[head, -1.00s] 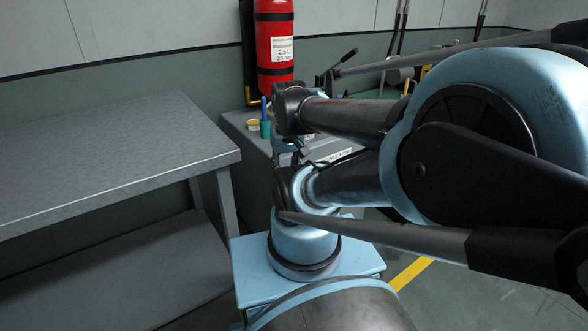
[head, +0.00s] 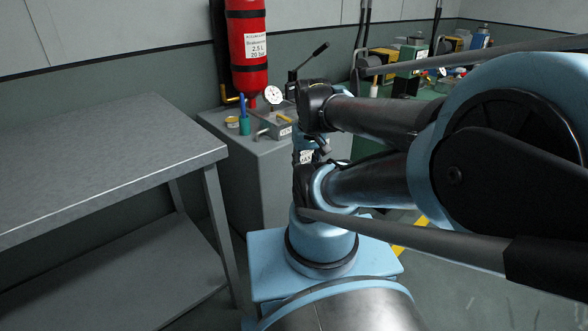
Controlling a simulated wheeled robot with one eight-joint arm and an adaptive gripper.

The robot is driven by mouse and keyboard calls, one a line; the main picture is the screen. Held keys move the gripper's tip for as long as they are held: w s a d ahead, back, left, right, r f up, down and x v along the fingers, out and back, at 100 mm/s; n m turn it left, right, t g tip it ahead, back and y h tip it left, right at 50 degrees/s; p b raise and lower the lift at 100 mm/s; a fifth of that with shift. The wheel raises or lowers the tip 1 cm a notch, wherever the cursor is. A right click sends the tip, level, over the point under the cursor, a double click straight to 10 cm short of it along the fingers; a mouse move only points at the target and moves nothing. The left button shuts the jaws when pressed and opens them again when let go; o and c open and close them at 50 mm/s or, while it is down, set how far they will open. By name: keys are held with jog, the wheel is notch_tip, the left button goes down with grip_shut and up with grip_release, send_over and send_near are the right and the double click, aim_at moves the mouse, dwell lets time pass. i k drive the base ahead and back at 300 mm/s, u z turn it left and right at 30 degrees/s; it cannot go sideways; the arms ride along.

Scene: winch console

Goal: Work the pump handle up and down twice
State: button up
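The pump handle (head: 312,54) is a thin lever with a dark grip, slanting up to the right behind the grey cabinet's top in the head view. Its lower end and the pump body are partly hidden by my folded arm. I cannot make out my gripper; my arm fills the right half of the view, apart from the handle in the picture.
The grey cabinet (head: 235,165) bears a pressure gauge (head: 273,94), a small grey block (head: 278,128) and a blue-green holder (head: 244,120). A red cylinder (head: 248,60) hangs behind. A grey table (head: 90,170) stands left. More equipment (head: 415,50) is back right.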

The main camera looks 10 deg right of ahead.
aim_at(326, 45)
jog(key=k, duration=1.3)
jog(key=z, duration=0.45)
jog(key=i, duration=2)
jog(key=u, duration=0.25)
